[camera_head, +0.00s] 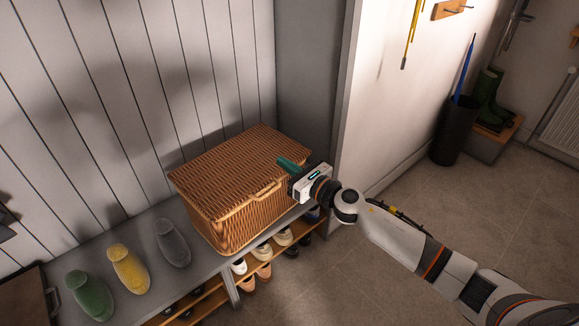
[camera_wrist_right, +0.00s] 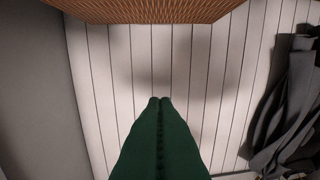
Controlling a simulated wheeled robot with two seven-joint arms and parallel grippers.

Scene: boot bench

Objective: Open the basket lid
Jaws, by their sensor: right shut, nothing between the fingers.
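The wicker basket (camera_head: 225,225) stands on the grey bench with its lid (camera_head: 235,165) down. A handle loop (camera_head: 262,194) shows at the lid's front edge. My right gripper (camera_head: 284,161) is at the right end of the basket, its green fingers close together over the lid's right edge. I cannot tell whether they touch the lid. In the right wrist view the fingers (camera_wrist_right: 160,103) are shut with nothing between them, and a strip of wicker (camera_wrist_right: 150,10) shows along the top. My left gripper is not in view.
Green (camera_head: 88,295), yellow (camera_head: 128,268) and grey (camera_head: 172,243) slipper-like items lie on the bench (camera_head: 205,262) left of the basket. Shoes (camera_head: 263,252) fill the shelf below. A wall panel (camera_head: 345,95) rises behind the right end. Dark cloth (camera_wrist_right: 288,105) hangs in the right wrist view.

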